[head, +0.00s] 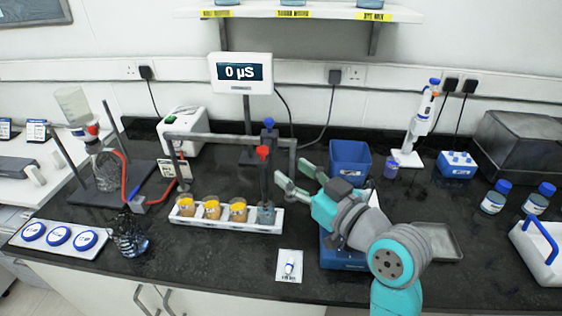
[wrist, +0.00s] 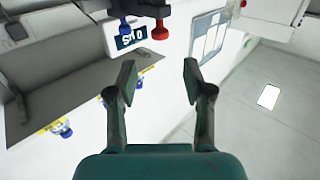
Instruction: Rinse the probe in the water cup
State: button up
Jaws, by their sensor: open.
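A dark probe with a red cap (head: 263,153) stands upright, its lower end at or in the clear bluish cup (head: 266,215) at the right end of the white rack (head: 240,227); I cannot tell how deep. A blue-capped dark piece (head: 269,124) shows just behind it. My gripper (head: 286,182) is open and empty, just right of the red-capped probe, with its fingers pointing left toward it. The wrist view shows the open fingers (wrist: 161,75) with the red cap (wrist: 160,31) and blue cap (wrist: 124,30) beyond them, apart from the fingers.
Several cups with orange-yellow contents (head: 212,209) stand left of the bluish cup. A dark bracket (head: 217,136) spans behind them. The display (head: 240,72) reads 0 µS. A blue bin (head: 350,155) stands behind my arm. A white card with a small tube (head: 289,266) lies in front.

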aim_at(266, 152)
jog(key=x, duration=1)
grip_shut()
